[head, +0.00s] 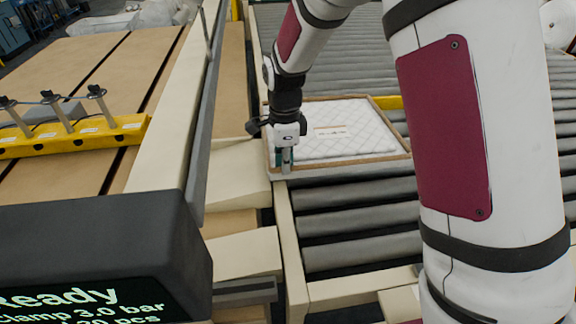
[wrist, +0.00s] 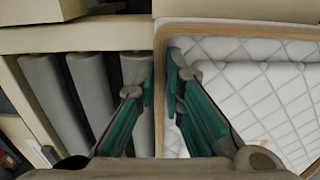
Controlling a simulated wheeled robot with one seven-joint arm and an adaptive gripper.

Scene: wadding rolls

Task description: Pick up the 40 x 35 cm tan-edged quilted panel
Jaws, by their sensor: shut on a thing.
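The white quilted panel (head: 352,132) with a tan edge lies flat on the roller conveyor in the head view. A faint printed label marks its top. My gripper (head: 286,166) is at its near left part, pointing down. In the wrist view, the panel (wrist: 245,75) fills the right side, its tan border along the left and top. My gripper (wrist: 162,75) straddles the panel's left border there, one teal-padded finger outside it and the other over the quilted face. It is shut on the panel's edge. The exact contact at the fingertips is partly hidden.
Grey rollers (head: 352,221) run under and around the panel, with a cream frame rail (head: 291,249) at the near left. A yellow bar (head: 75,137) with clamps lies on the tan table at left. A dark display box (head: 95,245) reads "Ready" at lower left.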

